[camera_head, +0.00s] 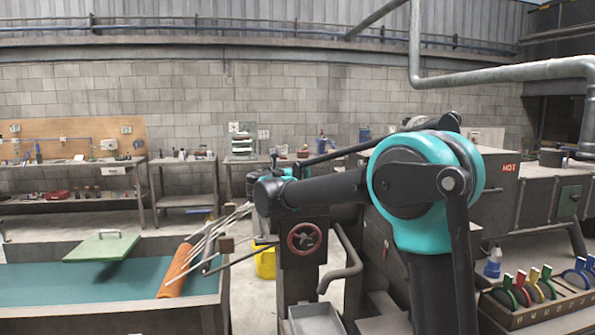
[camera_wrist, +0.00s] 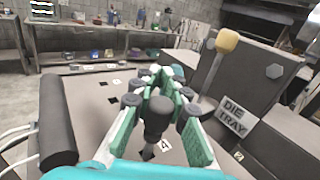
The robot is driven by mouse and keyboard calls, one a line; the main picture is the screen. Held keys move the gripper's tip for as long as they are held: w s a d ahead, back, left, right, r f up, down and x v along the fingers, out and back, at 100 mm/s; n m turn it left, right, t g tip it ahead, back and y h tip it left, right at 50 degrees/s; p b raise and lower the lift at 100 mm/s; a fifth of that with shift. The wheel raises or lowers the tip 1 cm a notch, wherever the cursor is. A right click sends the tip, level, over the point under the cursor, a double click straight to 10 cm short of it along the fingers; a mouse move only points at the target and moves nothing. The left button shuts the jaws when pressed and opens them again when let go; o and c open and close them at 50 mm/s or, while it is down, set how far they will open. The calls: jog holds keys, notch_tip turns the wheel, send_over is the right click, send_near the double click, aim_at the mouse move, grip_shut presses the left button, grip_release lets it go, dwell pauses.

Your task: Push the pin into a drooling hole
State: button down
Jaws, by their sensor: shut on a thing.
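In the wrist view, my gripper (camera_wrist: 160,78) has green-padded fingers shut around a dark pin (camera_wrist: 157,115) with a rounded knob end towards the camera. Below it is a grey-brown plate (camera_wrist: 75,100) with small dark square holes (camera_wrist: 116,82) and number labels, one reading 4 (camera_wrist: 165,145). In the head view, my arm reaches over a dark machine and the gripper is mostly hidden. Pale strands (camera_head: 207,238) run from the machine's left side down to an orange roller (camera_head: 178,272).
An upright panel with a yellow-knobbed lever (camera_wrist: 227,41) and a DIE TRAY sign (camera_wrist: 234,117) stands at right. A water-filled trough (camera_head: 60,284) with a green lid (camera_head: 101,246) lies left of the machine.

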jog(key=shift+f, duration=0.65)
dwell(0.9)
dwell(0.4)
jog(key=c, duration=1.4)
grip_release()
